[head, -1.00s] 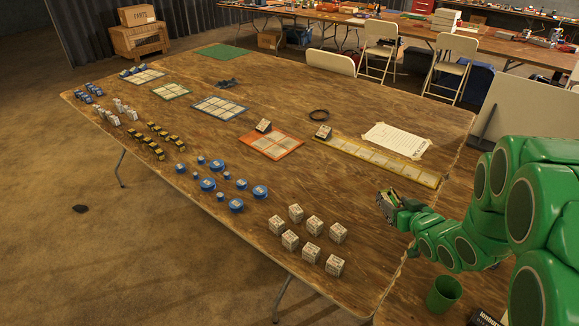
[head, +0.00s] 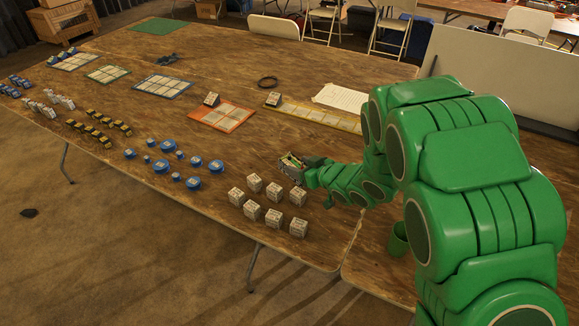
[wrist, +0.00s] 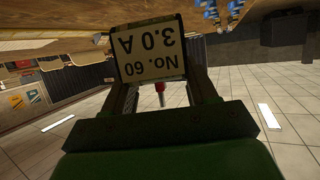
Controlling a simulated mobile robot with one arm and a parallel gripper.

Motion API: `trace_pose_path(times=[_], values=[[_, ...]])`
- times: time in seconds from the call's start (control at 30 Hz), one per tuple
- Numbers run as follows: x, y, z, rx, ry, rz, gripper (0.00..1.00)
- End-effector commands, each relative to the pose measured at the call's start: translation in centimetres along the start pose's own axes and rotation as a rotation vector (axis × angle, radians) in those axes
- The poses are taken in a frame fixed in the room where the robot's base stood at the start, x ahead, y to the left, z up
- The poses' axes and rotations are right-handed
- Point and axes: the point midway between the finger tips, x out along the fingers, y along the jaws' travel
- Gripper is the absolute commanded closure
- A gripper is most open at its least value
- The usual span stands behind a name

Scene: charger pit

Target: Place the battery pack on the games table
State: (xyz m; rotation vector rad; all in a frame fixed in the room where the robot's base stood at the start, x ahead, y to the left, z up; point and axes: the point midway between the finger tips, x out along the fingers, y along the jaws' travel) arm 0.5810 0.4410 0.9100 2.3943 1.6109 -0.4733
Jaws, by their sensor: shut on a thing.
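The battery pack (wrist: 150,50), a box with a pale label reading "No. 60 3.0 A", is between the two fingers of my gripper (wrist: 160,90) in the wrist view. In the head view my gripper (head: 300,166) is shut on the pack (head: 290,164), over the right part of the games table (head: 330,215), just behind the white cubes. Whether the pack touches the table top cannot be told. The games table is a long brown wooden table with coloured grid mats and small pieces on it.
Several white cubes (head: 254,211) stand just in front of my gripper; blue round pieces (head: 162,166) lie to their left. An orange mat (head: 232,121) and a yellow strip (head: 320,115) each bear a small box. Bare wood lies between mats and cubes.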

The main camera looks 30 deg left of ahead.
Motion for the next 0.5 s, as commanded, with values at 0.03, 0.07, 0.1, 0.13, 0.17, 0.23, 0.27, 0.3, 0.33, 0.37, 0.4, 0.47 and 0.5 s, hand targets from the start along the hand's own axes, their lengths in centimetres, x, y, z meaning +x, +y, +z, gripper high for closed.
trace_pose_path(times=[0.03, 0.07, 0.1, 0.13, 0.17, 0.23, 0.27, 0.3, 0.33, 0.37, 0.4, 0.47, 0.5], values=[[0.6, 0.3, 0.1, 0.001, 0.001, 0.0, 1.0], [0.9, 0.5, 0.1, 0.001, 0.001, 0.0, 1.0], [1.3, 0.7, 0.1, 0.0, 0.0, 0.0, 1.0], [1.6, 0.9, 0.1, 0.0, 0.0, 0.001, 1.0], [2.0, 1.1, 0.1, 0.0, 0.0, 0.001, 1.0], [2.8, 1.5, 0.2, 0.0, 0.001, 0.002, 1.0], [3.1, 1.7, 0.2, 0.0, 0.001, 0.001, 1.0], [3.5, 1.9, 0.3, 0.002, 0.001, 0.001, 1.0], [3.8, 2.1, 0.4, 0.002, 0.001, 0.001, 1.0], [4.2, 2.2, 0.4, 0.003, 0.001, 0.001, 1.0], [4.6, 2.5, 0.4, 0.003, 0.001, 0.001, 1.0], [5.2, 2.8, 0.4, 0.002, 0.003, 0.002, 1.0], [5.5, 3.0, 0.6, 0.001, 0.003, 0.002, 1.0]])
